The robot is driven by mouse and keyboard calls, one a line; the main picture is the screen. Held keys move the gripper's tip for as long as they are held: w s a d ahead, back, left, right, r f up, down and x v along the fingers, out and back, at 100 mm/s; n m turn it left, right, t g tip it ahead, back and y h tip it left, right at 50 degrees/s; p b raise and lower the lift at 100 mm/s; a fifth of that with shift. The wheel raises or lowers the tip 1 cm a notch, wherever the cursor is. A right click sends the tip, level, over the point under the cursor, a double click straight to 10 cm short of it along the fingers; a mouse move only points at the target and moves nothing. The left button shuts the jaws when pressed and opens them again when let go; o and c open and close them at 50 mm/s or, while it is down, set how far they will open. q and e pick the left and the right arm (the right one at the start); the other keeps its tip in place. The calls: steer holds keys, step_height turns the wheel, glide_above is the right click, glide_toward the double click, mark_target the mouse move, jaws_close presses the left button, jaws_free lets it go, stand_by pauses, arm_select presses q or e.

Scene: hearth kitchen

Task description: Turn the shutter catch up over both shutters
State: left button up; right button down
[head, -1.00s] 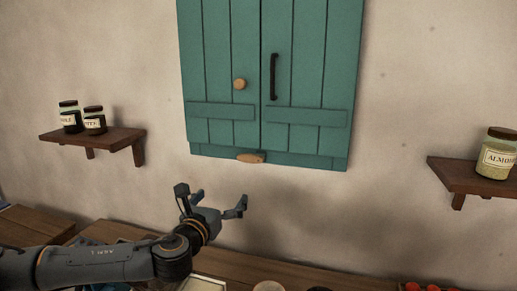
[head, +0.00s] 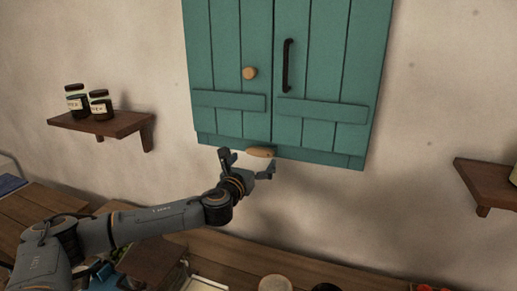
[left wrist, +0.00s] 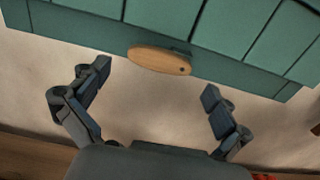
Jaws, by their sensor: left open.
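Two green shutters, left (head: 228,60) and right (head: 335,65), hang shut side by side on the wall. The left one has a round wooden knob (head: 250,73), the right one a dark bar handle (head: 288,65). The wooden shutter catch (head: 261,152) lies about level on the strip along their bottom edge. It also shows in the left wrist view (left wrist: 160,60), with a dark pivot spot near its right end. My left gripper (head: 248,163) is open and empty just below the catch. Its fingers (left wrist: 158,85) are spread, with the catch ahead between them, apart from both. My right gripper is out of view.
A wall shelf (head: 105,124) with two jars (head: 89,101) is at the left; another shelf (head: 487,184) is at the right. A wooden counter (head: 240,262) runs below with some items. The wall around the shutters is bare.

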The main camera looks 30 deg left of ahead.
mark_target(258, 153)
arm_select(q)
steer(key=shift+r+p+x, duration=0.2)
steer(key=shift+p+x, duration=0.15)
steer(key=shift+x, duration=0.9)
steer(key=shift+w+a, duration=0.1)
steer(key=shift+w, duration=0.45)
steer(key=shift+w+a+f, duration=0.1)
steer(key=shift+w+f, duration=0.05)
steer(key=shift+w, duration=0.1)
steer(key=shift+s, duration=0.1)
steer(key=c, duration=1.6)
steer(key=shift+a, duration=0.1)
steer(key=shift+c, duration=0.5)
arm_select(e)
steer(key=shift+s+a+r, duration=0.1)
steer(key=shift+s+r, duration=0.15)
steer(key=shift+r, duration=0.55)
